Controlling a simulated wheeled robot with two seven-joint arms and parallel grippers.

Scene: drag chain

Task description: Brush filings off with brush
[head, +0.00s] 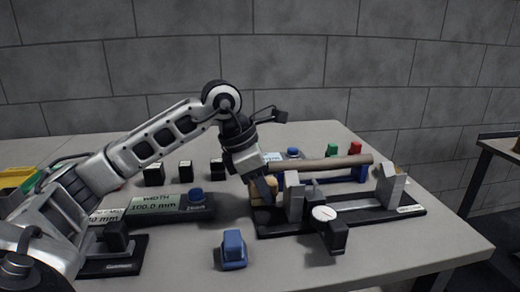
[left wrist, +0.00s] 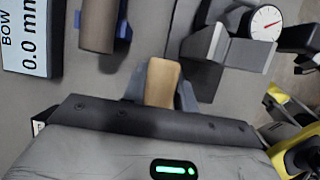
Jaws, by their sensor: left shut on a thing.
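My left gripper (head: 262,190) is low over the table, just left of the gauge fixture. In the left wrist view its fingers (left wrist: 160,95) are shut on a tan wooden piece, which looks like the brush (left wrist: 162,82). The brush also shows in part beside the fingers in the head view (head: 256,198); its bristles are hidden. The fixture has a black base (head: 380,217), grey upright blocks (head: 293,197) and a round dial (head: 324,213). I cannot make out any filings. My right gripper is not in view.
A brown cylinder (head: 325,162) lies behind the fixture, with a blue support (head: 350,174) under its right part. A width display (head: 156,203) stands left. A blue block (head: 233,250) sits in front. Small black blocks (head: 154,175) stand behind. The front right table area is clear.

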